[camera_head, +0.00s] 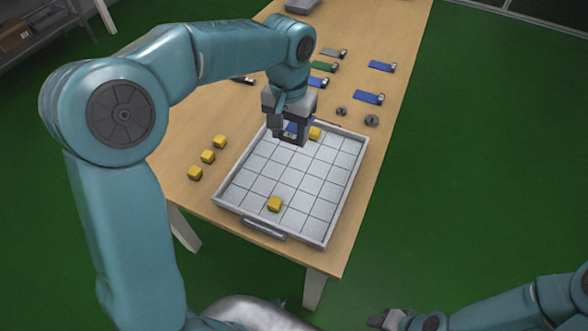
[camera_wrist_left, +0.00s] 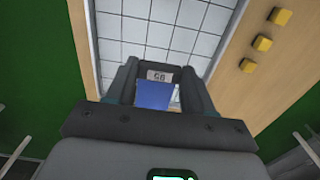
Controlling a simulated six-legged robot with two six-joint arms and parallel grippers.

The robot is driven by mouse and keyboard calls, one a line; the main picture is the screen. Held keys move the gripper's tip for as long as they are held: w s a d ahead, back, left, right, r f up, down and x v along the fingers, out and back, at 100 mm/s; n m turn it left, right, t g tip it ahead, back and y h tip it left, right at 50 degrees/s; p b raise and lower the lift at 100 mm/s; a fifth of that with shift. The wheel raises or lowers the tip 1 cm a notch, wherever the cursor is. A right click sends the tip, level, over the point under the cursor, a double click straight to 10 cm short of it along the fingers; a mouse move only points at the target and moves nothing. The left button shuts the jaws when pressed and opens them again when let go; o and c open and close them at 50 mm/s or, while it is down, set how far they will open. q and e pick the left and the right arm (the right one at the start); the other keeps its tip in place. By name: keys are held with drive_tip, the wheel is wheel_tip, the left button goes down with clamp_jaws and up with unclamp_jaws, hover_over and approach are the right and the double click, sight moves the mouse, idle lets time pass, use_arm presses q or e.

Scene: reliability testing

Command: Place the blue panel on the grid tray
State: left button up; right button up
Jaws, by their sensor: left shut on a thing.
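My left gripper (camera_head: 291,136) is over the far end of the white grid tray (camera_head: 262,228). It is shut on the blue panel (camera_wrist_left: 152,95), which shows between the fingers in the left wrist view. In the head view only a small blue part (camera_head: 293,127) of the panel shows, the rest being hidden by the gripper. I cannot tell whether the panel touches the tray. One yellow cube (camera_head: 315,133) is in the tray beside the gripper and another (camera_head: 274,204) is near the tray's front. My right gripper (camera_head: 386,319) is low at the bottom right, away from the table.
Several more panels, blue (camera_head: 369,98) and green (camera_head: 324,66), lie on the wooden table (camera_head: 222,120) behind the tray. Two small dark grey round parts (camera_head: 371,120) are near the right edge. Yellow cubes (camera_head: 207,156) stand in a row left of the tray.

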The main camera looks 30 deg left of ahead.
sight(290, 181)
use_arm(q)
wheel_tip(290, 181, down, 15)
drive_tip(key=shift+f+b, duration=0.2)
drive_tip(key=shift+b, duration=0.3)
drive_tip(key=shift+s+r, duration=0.1)
drive_tip(key=shift+s, duration=0.05)
drive_tip(key=shift+f, duration=0.2)
drive_tip(key=o, duration=1)
